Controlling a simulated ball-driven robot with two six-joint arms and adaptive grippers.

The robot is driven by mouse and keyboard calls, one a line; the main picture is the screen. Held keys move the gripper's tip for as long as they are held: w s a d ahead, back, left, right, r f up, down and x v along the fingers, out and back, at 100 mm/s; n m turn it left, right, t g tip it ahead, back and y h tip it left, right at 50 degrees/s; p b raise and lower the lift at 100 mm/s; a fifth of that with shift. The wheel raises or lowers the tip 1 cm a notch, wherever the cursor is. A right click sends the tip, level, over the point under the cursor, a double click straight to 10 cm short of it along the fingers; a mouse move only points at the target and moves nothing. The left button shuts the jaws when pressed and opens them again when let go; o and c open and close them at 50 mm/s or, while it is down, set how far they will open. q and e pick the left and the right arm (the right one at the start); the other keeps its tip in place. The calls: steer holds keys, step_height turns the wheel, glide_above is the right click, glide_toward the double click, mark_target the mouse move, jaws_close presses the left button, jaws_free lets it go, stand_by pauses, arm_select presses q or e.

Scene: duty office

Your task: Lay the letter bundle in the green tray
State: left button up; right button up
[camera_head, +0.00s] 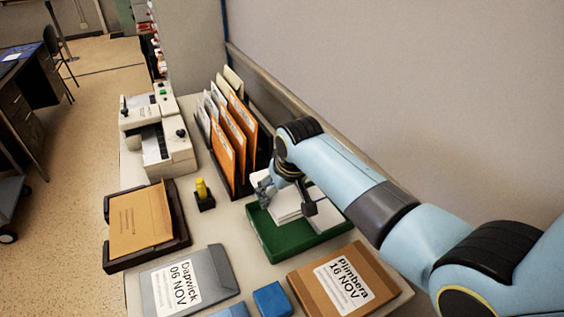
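The green tray (286,242) stands on the table at the right of centre, against the wall side. White letters (286,209) show in it under and between the fingers of my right gripper (287,198); they look like the letter bundle. More white paper (328,217) shows just right of the gripper inside the tray. My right gripper reaches down over the tray with its fingers apart on either side of the white letters. I cannot tell whether they press on the letters or whether the letters rest on the tray floor. My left gripper is not in view.
A rack of orange and white envelopes (233,135) stands behind the tray. A dark tray with a brown envelope (140,220), a grey Dapwick box (188,284), a brown Pimbera box (345,282), a blue block (272,299) and a yellow-topped holder (203,196) surround it.

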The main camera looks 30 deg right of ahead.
mark_target(288, 202)
steer(key=shift+w+d+r, duration=0.1)
steer(key=shift+d+r, duration=0.05)
steer(key=shift+d, duration=0.05)
steer(key=shift+f, duration=0.2)
steer(key=shift+f+b, duration=0.6)
steer(key=shift+f, duration=0.1)
arm_select(q)
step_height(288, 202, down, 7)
steer(key=b, duration=0.6)
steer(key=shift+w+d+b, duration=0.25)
steer(key=shift+b, duration=0.1)
arm_select(e)
steer(key=shift+f, duration=4)
steer(key=o, duration=1.2)
steer(key=shift+c, duration=0.2)
steer(key=v, duration=1.2)
steer(key=shift+a, duration=0.15)
